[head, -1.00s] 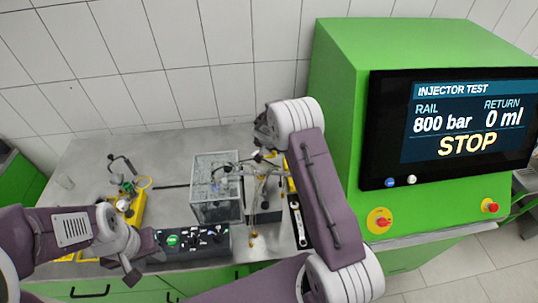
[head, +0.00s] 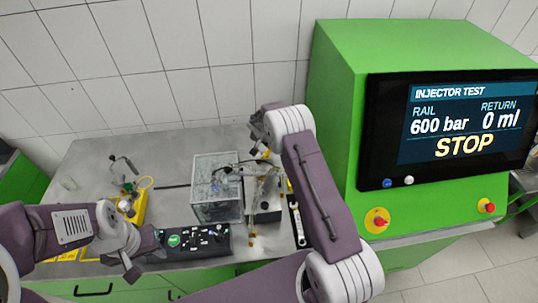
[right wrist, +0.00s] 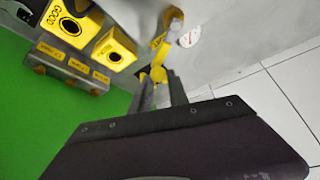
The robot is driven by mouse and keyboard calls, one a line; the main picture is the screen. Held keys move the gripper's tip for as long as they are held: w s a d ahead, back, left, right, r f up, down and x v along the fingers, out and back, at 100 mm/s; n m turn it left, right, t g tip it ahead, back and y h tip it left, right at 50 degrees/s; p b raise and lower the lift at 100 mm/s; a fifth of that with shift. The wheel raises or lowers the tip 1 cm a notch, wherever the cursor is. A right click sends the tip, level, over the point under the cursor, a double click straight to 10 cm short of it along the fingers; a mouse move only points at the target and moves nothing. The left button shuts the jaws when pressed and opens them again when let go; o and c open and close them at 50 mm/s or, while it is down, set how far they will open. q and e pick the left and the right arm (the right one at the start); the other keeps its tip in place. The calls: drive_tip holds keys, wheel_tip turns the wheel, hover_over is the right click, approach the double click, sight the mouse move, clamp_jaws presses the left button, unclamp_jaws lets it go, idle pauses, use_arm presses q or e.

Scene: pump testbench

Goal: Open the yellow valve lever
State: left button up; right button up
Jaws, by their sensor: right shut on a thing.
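The yellow valve lever (right wrist: 158,50) shows in the right wrist view, running down from the grey wall-side fitting to my fingers. My right gripper (right wrist: 160,88) is shut on the lever's near end, with its two fingers on either side of it. My left gripper (head: 146,258) is open and empty, over the front left of the bench, beside the black control box (head: 185,243).
A clear box (head: 216,205) stands mid-bench. A yellow-based fixture (head: 138,205) is at left. The green cabinet with a screen (head: 455,120) reads 600 bar, 0 ml, STOP. Yellow bins, one marked GOOD (right wrist: 68,22), sit near the lever in the right wrist view.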

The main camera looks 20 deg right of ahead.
drive_tip(key=shift+a, duration=0.1)
drive_tip(key=shift+c, duration=0.2)
drive_tip(key=shift+w+a+f, duration=0.1)
drive_tip(key=shift+w+a, duration=0.2)
drive_tip(key=shift+w, duration=0.2)
drive_tip(key=shift+o, duration=0.2)
drive_tip(key=shift+w+a, duration=0.25)
drive_tip(key=shift+c, duration=0.2)
drive_tip(key=shift+o, duration=0.2)
drive_tip(key=shift+w+a+b, duration=0.3)
drive_tip(key=shift+w+b, duration=0.1)
drive_tip(key=shift+b, duration=0.15)
drive_tip(key=shift+w+a, duration=0.3)
drive_tip(key=shift+c, duration=0.2)
